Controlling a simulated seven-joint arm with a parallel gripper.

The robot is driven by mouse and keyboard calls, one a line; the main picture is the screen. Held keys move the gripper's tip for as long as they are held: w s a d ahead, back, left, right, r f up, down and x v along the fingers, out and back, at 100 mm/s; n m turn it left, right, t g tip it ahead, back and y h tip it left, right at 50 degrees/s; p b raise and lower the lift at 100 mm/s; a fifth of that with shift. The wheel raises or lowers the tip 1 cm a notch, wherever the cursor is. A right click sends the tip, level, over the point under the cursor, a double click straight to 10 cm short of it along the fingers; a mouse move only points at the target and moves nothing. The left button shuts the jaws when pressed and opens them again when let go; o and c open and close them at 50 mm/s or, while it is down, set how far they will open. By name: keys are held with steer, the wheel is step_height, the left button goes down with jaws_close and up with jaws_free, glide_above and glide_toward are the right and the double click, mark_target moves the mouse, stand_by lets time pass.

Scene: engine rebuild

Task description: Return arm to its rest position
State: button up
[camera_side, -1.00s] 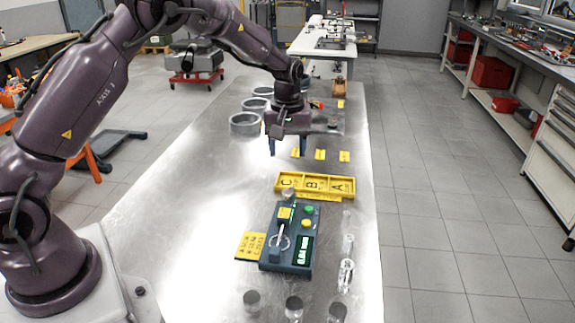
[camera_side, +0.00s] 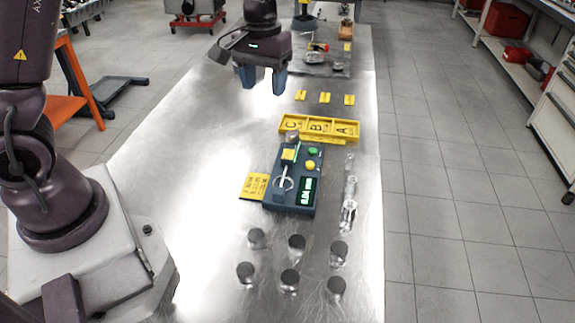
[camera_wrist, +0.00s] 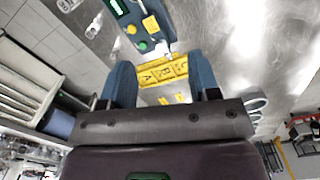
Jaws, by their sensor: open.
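My gripper (camera_side: 261,78) hangs above the left part of the metal table in the side view, its blue fingers apart with nothing between them. It is left of and behind the yellow tray marked A, B, C (camera_side: 318,140), clear of the table top. In the wrist view my gripper (camera_wrist: 163,82) shows two spread blue fingers, with the yellow tray (camera_wrist: 163,74) seen beyond the gap.
A blue control box (camera_side: 293,178) with buttons and a small green display stands in front of the tray. A yellow card (camera_side: 255,186) lies at its left. Clear parts (camera_side: 348,205) lie at the right. The table's left side is bare.

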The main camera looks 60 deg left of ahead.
steer(key=s+d+r+m+t, duration=0.2)
steer(key=s+r, duration=0.4)
steer(key=s, duration=0.3)
steer(key=s+d+r+m+t, duration=0.3)
steer(key=s+r, duration=0.3)
steer(key=s, duration=0.4)
steer(key=shift+d+r+m+t, duration=0.15)
steer(key=shift+d+m+t, duration=0.25)
steer(key=shift+m, duration=0.1)
